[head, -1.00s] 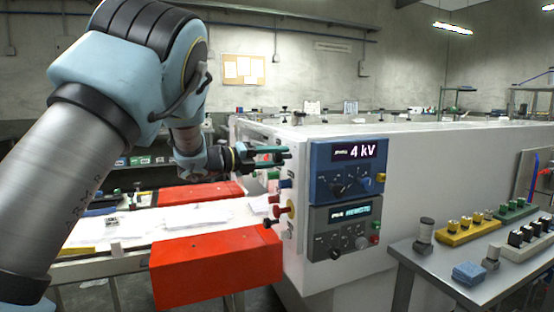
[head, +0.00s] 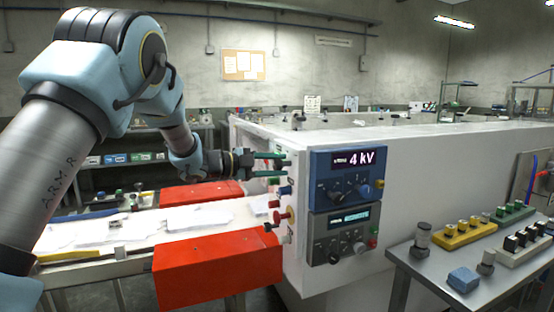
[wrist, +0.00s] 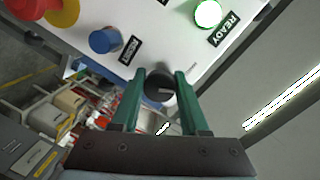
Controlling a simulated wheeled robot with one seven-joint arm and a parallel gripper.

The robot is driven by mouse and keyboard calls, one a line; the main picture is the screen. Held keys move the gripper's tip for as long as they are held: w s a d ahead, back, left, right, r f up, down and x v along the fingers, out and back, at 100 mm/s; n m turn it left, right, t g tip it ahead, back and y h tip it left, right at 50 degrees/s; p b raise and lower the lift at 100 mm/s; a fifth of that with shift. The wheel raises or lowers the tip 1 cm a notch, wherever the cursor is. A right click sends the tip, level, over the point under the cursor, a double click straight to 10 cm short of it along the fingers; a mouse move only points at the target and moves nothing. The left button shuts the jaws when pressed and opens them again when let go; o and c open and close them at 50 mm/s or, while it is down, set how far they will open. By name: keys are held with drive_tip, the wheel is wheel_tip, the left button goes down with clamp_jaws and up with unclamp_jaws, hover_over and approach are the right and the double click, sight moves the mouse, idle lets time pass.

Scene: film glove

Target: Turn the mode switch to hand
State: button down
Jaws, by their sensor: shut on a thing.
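The mode switch appears to be the dark round knob (wrist: 159,86) with a pale pointer line in the wrist view. It stands on the white end panel (wrist: 165,40) of the machine. My gripper (wrist: 161,75) has green fingers, one on each side of the knob, shut on it. Its position label is not readable, so I cannot tell which mode it points to. In the head view my gripper (head: 284,164) is at the upper part of the end panel, and the knob is hidden there.
A blue button (wrist: 104,40), a lit green button by a READY label (wrist: 208,13) and a red stop button (wrist: 32,8) sit close by on the panel. The 4 kV display unit (head: 347,174) is on the machine's side. Red guards (head: 217,269) flank the conveyor below.

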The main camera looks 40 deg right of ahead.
drive_tip(key=shift+f+n+g+p, duration=0.1)
drive_tip(key=shift+n+g+p, duration=0.2)
drive_tip(key=shift+n+p, duration=0.85)
drive_tip(key=shift+n, duration=0.25)
drive_tip(key=shift+c, duration=2.2)
unclamp_jaws()
drive_tip(key=b+v, duration=0.3)
drive_tip(key=v, duration=0.8)
drive_tip(key=shift+b, duration=0.35)
